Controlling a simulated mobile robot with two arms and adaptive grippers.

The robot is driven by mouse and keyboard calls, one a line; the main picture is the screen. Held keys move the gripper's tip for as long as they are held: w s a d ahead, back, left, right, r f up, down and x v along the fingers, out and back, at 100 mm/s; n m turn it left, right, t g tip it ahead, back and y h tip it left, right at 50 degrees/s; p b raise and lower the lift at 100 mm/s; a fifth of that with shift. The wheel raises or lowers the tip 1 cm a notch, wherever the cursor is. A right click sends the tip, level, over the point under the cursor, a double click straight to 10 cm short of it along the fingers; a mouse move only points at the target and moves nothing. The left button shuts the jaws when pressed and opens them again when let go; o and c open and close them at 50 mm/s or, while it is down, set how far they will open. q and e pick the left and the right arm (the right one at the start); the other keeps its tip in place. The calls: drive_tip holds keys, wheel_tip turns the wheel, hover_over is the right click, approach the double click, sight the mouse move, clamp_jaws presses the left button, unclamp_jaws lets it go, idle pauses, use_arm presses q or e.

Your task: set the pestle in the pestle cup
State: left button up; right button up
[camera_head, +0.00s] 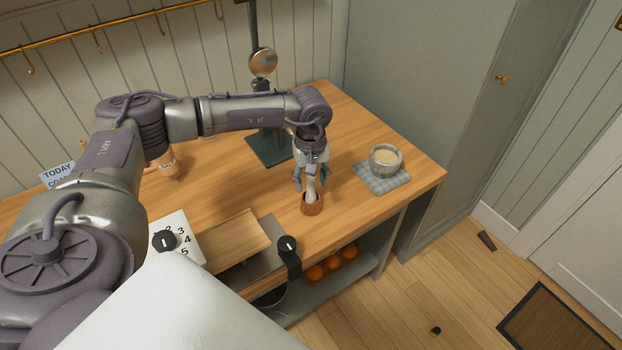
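The pestle (311,189) is pale and stands nearly upright, its lower end inside the small brown pestle cup (312,208) near the front edge of the wooden table. My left gripper (311,183) is directly above the cup, pointing down. Its fingers are spread on either side of the pestle, with gaps seeming to show between them and it. The pestle's top is partly hidden by the gripper, and its bottom by the cup wall. My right gripper is not in view.
A grey bowl (386,163) with pale contents stands on a checked mat (374,185) to the right. A dark stand base (268,149) is behind the gripper. A wooden board (236,240) lies to the left. Orange round things (332,264) sit on the lower shelf.

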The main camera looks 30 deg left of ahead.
use_arm(q)
drive_tip(key=shift+r, duration=0.15)
wheel_tip(320, 180, up, 12)
drive_tip(key=shift+f, duration=0.15)
idle(0.3)
idle(0.6)
